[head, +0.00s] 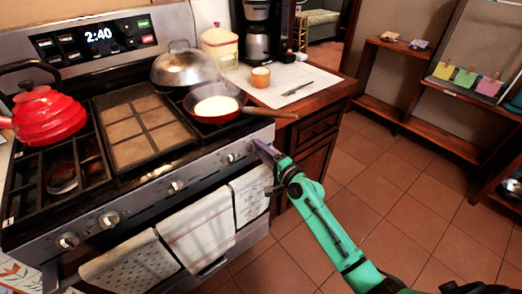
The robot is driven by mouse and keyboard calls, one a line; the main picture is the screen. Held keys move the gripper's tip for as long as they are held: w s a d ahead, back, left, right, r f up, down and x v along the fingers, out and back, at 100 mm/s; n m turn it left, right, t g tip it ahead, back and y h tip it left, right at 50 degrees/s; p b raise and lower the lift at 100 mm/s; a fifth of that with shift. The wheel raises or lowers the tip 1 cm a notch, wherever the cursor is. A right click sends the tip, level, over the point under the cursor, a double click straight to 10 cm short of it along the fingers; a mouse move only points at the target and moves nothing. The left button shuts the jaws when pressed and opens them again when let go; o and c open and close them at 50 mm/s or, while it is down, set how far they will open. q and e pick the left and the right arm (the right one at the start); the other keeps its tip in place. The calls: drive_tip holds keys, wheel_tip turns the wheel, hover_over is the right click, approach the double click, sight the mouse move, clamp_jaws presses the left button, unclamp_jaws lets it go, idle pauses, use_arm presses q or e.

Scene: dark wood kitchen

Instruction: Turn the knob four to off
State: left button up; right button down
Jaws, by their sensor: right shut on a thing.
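The stove's front panel (140,205) carries a row of knobs. Visible ones are at the far left (67,240), beside it (109,218), at the middle (176,186) and toward the right (230,158). My right gripper (264,150) is at the right end of this panel, shut on what appears to be the rightmost knob. The fingers hide that knob, so its number and angle cannot be read. The green right arm reaches up to it from the lower right. My left gripper is not in view.
Towels (197,232) hang on the oven handle just below the knobs. A pan (212,106) has its wooden handle sticking out above my gripper. A red kettle (45,113) and a domed lid (184,68) are on the stove. The tiled floor at right is clear.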

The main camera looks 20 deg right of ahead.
drive_tip(key=shift+m, duration=0.3)
drive_tip(key=shift+c, duration=1.8)
unclamp_jaws()
drive_tip(key=shift+s+d+f, duration=0.1)
drive_tip(key=shift+s+d, duration=0.15)
drive_tip(key=shift+s, duration=0.25)
drive_tip(key=b+v, duration=0.2)
drive_tip(key=v, duration=1.1)
drive_tip(key=shift+s, duration=0.25)
